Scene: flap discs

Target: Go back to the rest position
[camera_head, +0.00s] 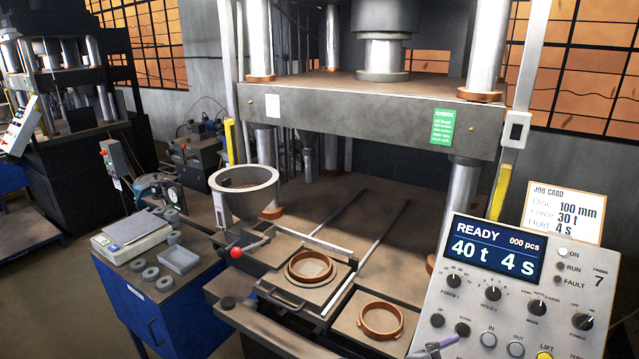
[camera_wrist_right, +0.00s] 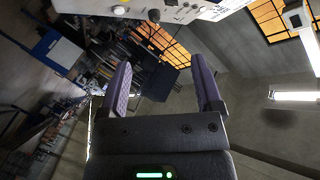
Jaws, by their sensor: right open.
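My right gripper (camera_wrist_right: 161,82) is open and empty in the right wrist view, its two purple-grey fingers wide apart. A purple-grey fingertip, which looks like part of it, shows at the bottom edge of the head view (camera_head: 434,346), in front of the lower left of the control panel (camera_head: 465,306). Whether it touches the panel cannot be told. The panel's screen (camera_head: 494,249) reads READY, 000 pcs, 40 t, 4 s. The job card (camera_head: 563,213) reads 100 mm, 30 t, 4 s. My left gripper is not in view.
The press has a raised crosshead (camera_head: 350,112), and two brown rings (camera_head: 311,266) (camera_head: 381,320) lie on plates below. A hopper (camera_head: 244,188) and a red-knobbed lever (camera_head: 237,252) stand left of them. A blue cabinet (camera_head: 165,315) carries a scale (camera_head: 131,236), a tray (camera_head: 180,259) and several grey discs.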

